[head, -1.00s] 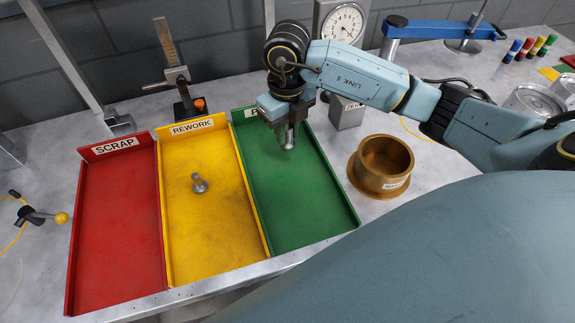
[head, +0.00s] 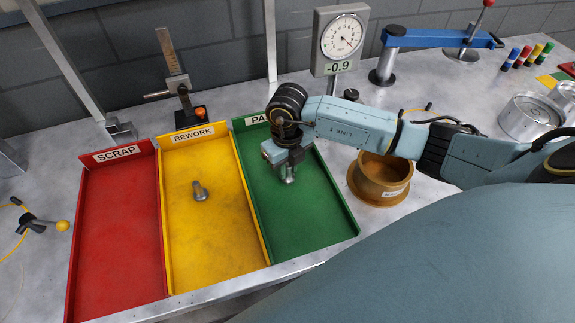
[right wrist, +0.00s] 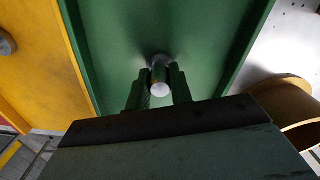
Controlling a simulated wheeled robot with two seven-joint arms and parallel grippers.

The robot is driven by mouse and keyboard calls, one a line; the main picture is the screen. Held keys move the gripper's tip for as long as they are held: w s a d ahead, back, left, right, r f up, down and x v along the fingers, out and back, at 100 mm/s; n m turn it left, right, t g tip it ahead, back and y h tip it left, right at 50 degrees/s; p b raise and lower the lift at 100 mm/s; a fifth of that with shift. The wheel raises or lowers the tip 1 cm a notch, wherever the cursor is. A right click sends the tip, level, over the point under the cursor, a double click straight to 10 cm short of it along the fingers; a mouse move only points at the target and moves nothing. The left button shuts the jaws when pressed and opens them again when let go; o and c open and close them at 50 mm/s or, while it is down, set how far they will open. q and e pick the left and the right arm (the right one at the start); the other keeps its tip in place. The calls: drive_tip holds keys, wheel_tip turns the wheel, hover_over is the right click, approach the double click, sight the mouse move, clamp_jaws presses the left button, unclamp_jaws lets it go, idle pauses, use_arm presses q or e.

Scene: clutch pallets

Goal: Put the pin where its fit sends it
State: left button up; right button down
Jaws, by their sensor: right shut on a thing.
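My right gripper (head: 288,178) is over the green tray (head: 312,222), whose label is partly hidden and reads "PA". It is shut on a grey metal pin, which also shows between the fingers in the right wrist view (right wrist: 160,78). The pin is upright, low over the green floor; I cannot tell if it touches. A second, similar pin (head: 200,191) stands in the yellow REWORK tray (head: 205,245). The red SCRAP tray (head: 115,240) is empty. A dial gauge (head: 343,38) at the back has a display reading -0.9. My left gripper is not in view.
A brass bushing-like pot (head: 365,184) stands just right of the green tray, close under my right arm. A height stand (head: 178,75) is behind the REWORK tray. A blue arm fixture (head: 440,40) stands at the back right. A yellow-knobbed lever (head: 45,220) is at left.

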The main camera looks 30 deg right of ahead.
sight(288, 165)
drive_tip(key=shift+f, duration=0.1)
drive_tip(key=c, duration=1.7)
unclamp_jaws()
drive_tip(key=shift+f, duration=0.1)
drive_tip(key=o, duration=0.4)
drive_tip(key=shift+o, duration=0.2)
wheel_tip(288, 165, up, 12)
drive_tip(key=shift+r+b, duration=0.25)
drive_tip(key=shift+b, duration=0.1)
